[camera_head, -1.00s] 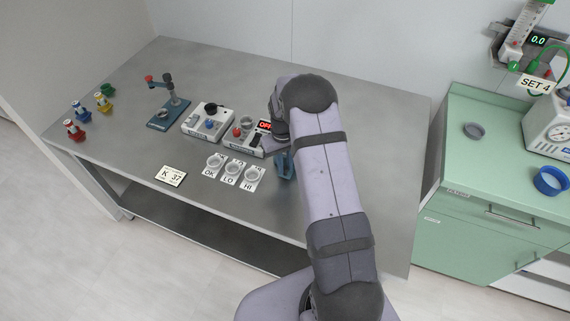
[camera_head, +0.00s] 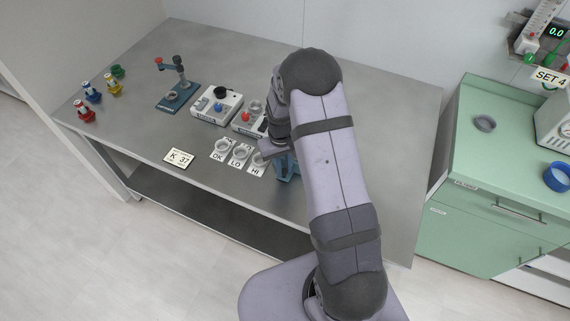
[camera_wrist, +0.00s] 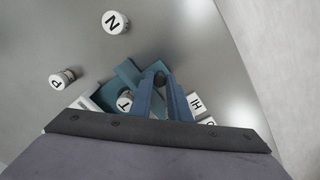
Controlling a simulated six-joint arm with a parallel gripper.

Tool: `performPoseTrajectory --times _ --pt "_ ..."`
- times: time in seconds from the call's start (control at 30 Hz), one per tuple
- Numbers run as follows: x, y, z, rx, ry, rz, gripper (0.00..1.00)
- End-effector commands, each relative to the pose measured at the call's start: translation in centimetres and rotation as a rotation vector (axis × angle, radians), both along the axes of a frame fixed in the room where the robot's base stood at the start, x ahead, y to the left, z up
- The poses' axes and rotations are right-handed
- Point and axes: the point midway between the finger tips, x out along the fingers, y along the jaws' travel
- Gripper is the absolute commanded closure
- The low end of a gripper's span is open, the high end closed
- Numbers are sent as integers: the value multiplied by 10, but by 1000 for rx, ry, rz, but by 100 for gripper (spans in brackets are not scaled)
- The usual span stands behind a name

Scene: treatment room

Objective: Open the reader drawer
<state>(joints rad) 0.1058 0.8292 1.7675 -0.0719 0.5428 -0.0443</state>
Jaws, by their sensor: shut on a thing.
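In the wrist view my gripper's two blue fingers (camera_wrist: 166,100) are shut on a small dark knob (camera_wrist: 160,77). The knob stands at a teal device (camera_wrist: 130,72), which I take to be the reader; the fingers and wrist cover much of it, so I cannot tell how far its drawer is out. A white round piece marked T (camera_wrist: 125,101) shows beside the left finger, close against the teal parts. In the head view my gripper (camera_head: 286,167) is low over the table's right part, and my arm hides the device there.
White dishes on OK, LO and HI cards (camera_head: 240,153) stand left of my gripper. Behind them are two white control boxes (camera_head: 216,105) and a teal stand (camera_head: 176,95). White pieces marked N (camera_wrist: 115,22) and P (camera_wrist: 62,79) stand nearby.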

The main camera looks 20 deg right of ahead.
Motion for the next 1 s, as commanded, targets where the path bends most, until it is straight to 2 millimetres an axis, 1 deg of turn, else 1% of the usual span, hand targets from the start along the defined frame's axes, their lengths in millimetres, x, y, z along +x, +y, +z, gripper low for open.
performPoseTrajectory --times 0.07,0.1,0.43,0.57,0.77,1.0 --pt "1 0 1 0 -2 0 100" --pt "1 0 1 -1 -2 0 76" --pt "1 0 1 -1 -2 0 76" --pt "2 0 6 -1 -4 0 76" --pt "2 0 25 -1 -5 0 76" --pt "2 2 54 -1 -6 0 76"
